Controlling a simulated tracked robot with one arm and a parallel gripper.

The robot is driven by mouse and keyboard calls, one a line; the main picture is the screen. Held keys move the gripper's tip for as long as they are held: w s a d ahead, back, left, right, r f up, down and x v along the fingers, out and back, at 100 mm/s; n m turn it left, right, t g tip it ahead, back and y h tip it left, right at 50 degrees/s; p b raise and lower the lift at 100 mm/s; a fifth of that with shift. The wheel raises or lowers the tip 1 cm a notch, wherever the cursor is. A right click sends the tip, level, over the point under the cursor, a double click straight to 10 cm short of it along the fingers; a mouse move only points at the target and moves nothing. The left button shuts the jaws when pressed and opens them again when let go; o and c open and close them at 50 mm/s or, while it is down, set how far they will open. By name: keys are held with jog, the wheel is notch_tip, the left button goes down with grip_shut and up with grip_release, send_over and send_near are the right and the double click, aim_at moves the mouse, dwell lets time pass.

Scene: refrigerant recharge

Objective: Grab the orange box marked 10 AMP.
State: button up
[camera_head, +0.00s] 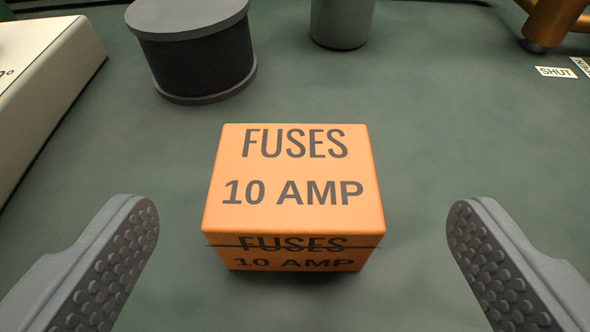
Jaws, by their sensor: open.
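The orange box (292,178) marked FUSES 10 AMP sits upright on the green surface near the middle of the head camera view. Its top and its near side show, both with the same lettering, and a dark seam runs across the near side. My gripper (303,225) is open and empty. One grey studded finger is at the lower left and the other at the lower right. The box lies between the two finger lines, with a clear gap on each side. Neither finger touches it.
A dark round canister with a grey lid (195,50) stands behind the box to the left. A grey-green cylinder (341,20) stands farther back. A white case (45,85) is at the left edge. A SHUT label (556,72) lies near brass pipework (552,18) at the upper right.

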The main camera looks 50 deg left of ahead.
aim_at(296, 184)
jog(key=x, duration=0.2)
jog(key=b+x, duration=0.1)
jog(key=shift+a+f, duration=0.3)
jog(key=shift+f, duration=0.2)
jog(key=shift+w+a, duration=0.2)
jog(key=shift+a, duration=0.05)
jog(key=c, duration=1.1)
